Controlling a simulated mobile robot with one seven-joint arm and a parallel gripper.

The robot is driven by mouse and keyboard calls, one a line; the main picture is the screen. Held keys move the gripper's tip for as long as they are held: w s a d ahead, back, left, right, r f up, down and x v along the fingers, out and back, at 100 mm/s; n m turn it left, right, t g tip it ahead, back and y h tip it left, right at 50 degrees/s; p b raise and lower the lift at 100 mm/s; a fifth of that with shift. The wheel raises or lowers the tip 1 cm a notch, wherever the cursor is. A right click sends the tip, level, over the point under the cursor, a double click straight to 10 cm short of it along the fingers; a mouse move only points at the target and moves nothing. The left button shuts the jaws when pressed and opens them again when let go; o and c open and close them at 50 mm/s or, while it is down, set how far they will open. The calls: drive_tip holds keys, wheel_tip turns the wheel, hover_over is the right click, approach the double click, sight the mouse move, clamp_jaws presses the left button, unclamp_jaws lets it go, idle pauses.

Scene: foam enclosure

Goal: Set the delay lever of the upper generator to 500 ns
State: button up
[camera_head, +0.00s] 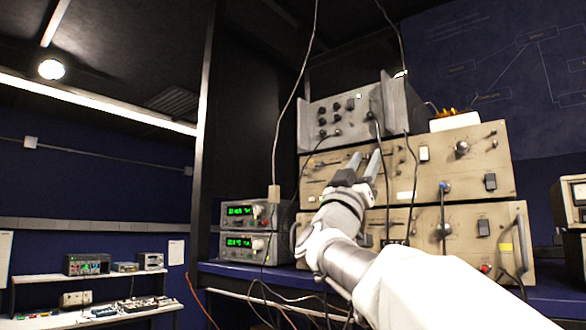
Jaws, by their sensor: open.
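My gripper (364,164) is raised in the middle of the view, its two fingers apart with nothing visible between them. It is in front of the upper beige panel (408,163) of the rack. Two small grey units with green displays are stacked left of my gripper: an upper unit (236,222) and a lower unit (233,253). The upper one has a small pale control (258,211) at its right side. I cannot tell which stack holds the generators. The delay lever and its 500 ns mark are too small to make out. My arm hides part of the beige panels.
A lower beige panel (463,219) with cables and a side handle stands beneath the upper one. A grey unit with black knobs (340,117) sits on top. Cables hang around the stacks on the blue bench (228,269). A shelf with instruments (88,279) is far left.

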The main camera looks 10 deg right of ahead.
clamp_jaws()
idle(1.4)
